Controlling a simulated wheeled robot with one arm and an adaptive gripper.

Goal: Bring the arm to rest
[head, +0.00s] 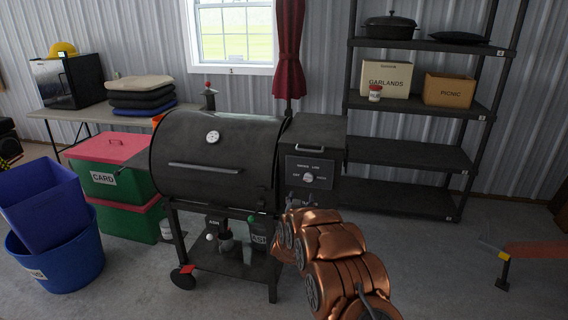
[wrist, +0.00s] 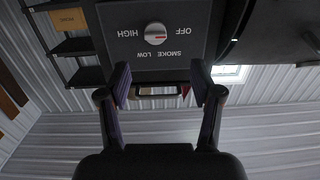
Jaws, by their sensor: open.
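My copper-coloured arm (head: 335,262) reaches up from the lower right in the head view toward the front of the black grill's side box. My gripper (head: 297,203) is small and partly hidden by the arm there. In the wrist view my gripper (wrist: 163,85) is open, its two dark fingers apart with nothing between them. The control panel (wrist: 115,40) with a round knob (wrist: 155,33) appears upside down beyond the fingertips. The knob also shows in the head view (head: 308,177). I cannot tell whether a finger touches the panel.
The black grill (head: 215,160) stands close in front of my arm. A dark shelf rack (head: 410,152) is behind it on the right. Blue bins (head: 60,255) and a red-lidded green crate (head: 105,148) stand left. Bare floor (head: 430,270) lies to the right of the arm.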

